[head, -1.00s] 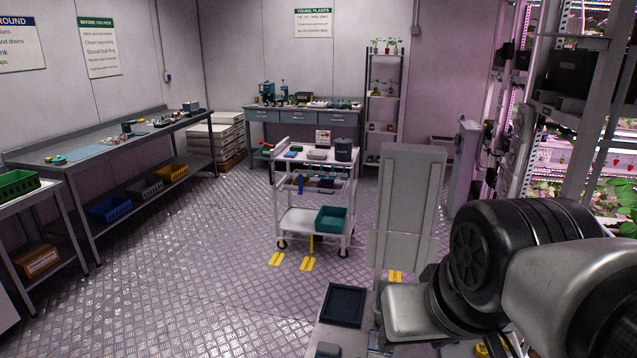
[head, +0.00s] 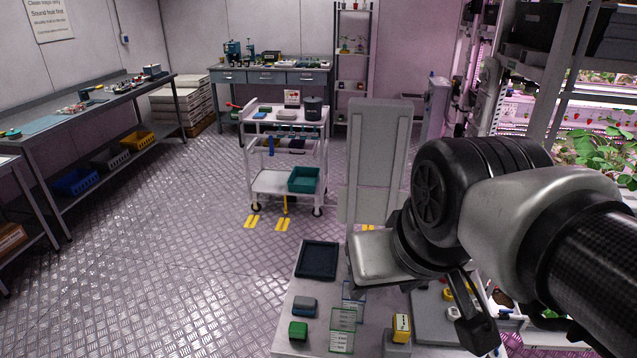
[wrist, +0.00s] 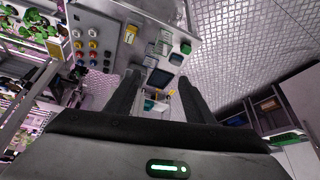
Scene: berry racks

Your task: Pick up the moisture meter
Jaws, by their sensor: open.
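I cannot identify the moisture meter for certain. A small yellow-and-white device (head: 401,326) stands upright on a grey block on the near white table (head: 287,338); it may be the meter. In the wrist view a small yellow item (wrist: 130,33) shows on the same table. My gripper (wrist: 158,77) is open, with nothing between its fingers, above and apart from the tabletop items. In the head view my arm hides part of the table's right side, and only part of the gripper shows.
The table holds a dark tray (head: 317,260), a grey-blue box (head: 303,306), a green box (head: 298,330) and clear green-edged cards (head: 342,330). A white trolley (head: 286,182) stands beyond. Plant racks (head: 590,110) rise at right. The floor at left is clear.

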